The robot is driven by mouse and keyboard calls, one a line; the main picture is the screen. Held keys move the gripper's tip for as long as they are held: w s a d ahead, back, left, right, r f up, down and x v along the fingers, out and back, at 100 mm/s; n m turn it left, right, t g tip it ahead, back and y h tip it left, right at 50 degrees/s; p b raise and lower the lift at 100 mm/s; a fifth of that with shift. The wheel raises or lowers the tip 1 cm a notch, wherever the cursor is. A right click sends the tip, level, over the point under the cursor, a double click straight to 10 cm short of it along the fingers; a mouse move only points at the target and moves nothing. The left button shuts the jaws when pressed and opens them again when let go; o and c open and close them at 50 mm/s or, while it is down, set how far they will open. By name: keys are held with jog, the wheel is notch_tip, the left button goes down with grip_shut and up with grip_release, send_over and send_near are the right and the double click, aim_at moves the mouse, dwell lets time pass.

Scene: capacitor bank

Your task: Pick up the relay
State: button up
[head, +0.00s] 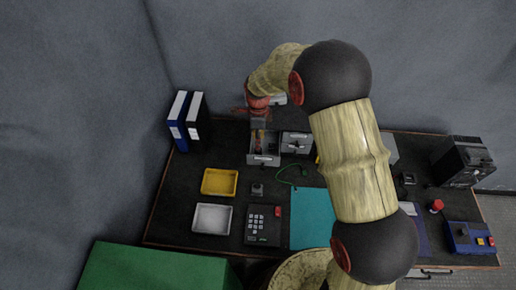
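My gripper (258,123) points down at the back of the table, over an open grey drawer (264,160) of a small drawer unit. It is small and partly dark here, so I cannot tell whether its fingers are open or shut, or whether they hold anything. Something orange-brown shows in or above the drawer, too small to name. I cannot clearly identify the relay. A small dark block (257,189) stands on the table right of the yellow tray, and another small dark block (408,178) stands at the right; either might be it.
A yellow tray (204,190), a white tray (197,219), a black keypad box (256,238) and a teal mat (318,232) lie in front. Binders (178,132) stand at left. A black instrument (463,160) and blue control box (463,240) stand right. My arm hides the middle right.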

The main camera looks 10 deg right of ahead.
jog(key=shift+w+d+f, duration=0.15)
jog(key=shift+w+f, duration=0.05)
jog(key=shift+w, duration=0.3)
jog(key=shift+f, duration=0.3)
jog(key=shift+s+f, duration=0.1)
jog(key=shift+f, duration=0.7)
jog(key=shift+w+f+b, duration=0.2)
jog(key=shift+f+b, duration=0.1)
jog(key=shift+f, duration=0.35)
jog(key=f, duration=0.4)
jog(key=shift+w, duration=0.2)
jog(key=shift+c, duration=1)
jog(key=c, duration=0.7)
grip_shut()
